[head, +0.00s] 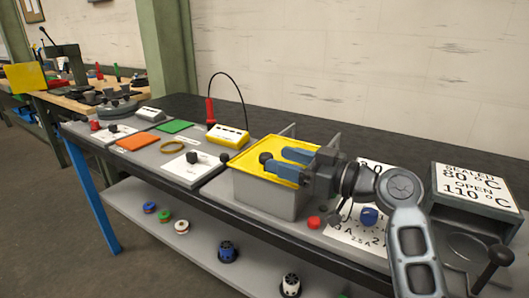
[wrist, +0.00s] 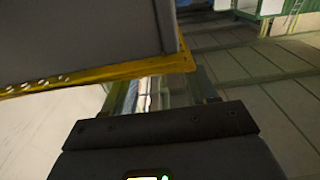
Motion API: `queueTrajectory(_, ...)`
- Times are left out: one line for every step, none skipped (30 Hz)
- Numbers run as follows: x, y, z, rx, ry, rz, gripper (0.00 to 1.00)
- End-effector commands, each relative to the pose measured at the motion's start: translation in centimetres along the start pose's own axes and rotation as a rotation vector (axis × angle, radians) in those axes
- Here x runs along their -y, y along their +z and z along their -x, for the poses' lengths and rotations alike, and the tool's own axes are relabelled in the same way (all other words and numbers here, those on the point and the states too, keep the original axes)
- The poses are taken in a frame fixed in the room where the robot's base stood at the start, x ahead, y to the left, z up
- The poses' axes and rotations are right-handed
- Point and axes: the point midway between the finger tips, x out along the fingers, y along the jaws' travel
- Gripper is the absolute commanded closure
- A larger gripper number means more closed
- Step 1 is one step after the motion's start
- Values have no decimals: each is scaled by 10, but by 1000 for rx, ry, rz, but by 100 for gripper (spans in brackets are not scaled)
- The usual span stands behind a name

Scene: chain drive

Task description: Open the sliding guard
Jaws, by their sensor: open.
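The sliding guard, a yellow plate (head: 246,164), lies on top of a grey open-fronted-looking box (head: 262,196) on the bench in the head view. The knob is not clear there.
A yellow control box (head: 228,136) with a red-handled cable stands left of the guard. Grey uprights rise behind the plate. A red button (head: 313,222) and a blue knob (head: 370,215) are at the front right. A labelled grey box (head: 474,190) is farther right.

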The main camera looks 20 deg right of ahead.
Motion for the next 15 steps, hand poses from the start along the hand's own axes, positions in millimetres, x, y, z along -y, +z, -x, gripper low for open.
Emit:
queueTrajectory(1, -2, -10, 0, -4, -1, 42)
queueTrajectory(1, -2, -14, 1, -4, -1, 42)
queueTrajectory(0, -2, -20, 0, -2, 0, 42)
queueTrajectory(0, -1, -25, 1, -2, 0, 42)
queueTrajectory(1, -1, -29, 1, -2, 0, 42)
queueTrajectory(1, -1, -34, 1, -3, -1, 42)
queueTrajectory(0, -1, -37, 0, -2, -1, 42)
queueTrajectory(0, -1, -40, 0, -1, 0, 42)
queueTrajectory(0, -1, -43, 0, -1, 0, 42)
queueTrajectory(0, -1, -45, 0, -1, 1, 42)
queueTrajectory(0, -1, -47, 1, -1, 1, 42)
queueTrajectory(0, 0, -48, 1, 0, 0, 42)
queueTrajectory(0, 0, -49, 1, 0, 0, 42)
queueTrajectory(0, 0, -50, 1, 0, 0, 42)
queueTrajectory(0, 0, -50, 1, 0, 0, 42)
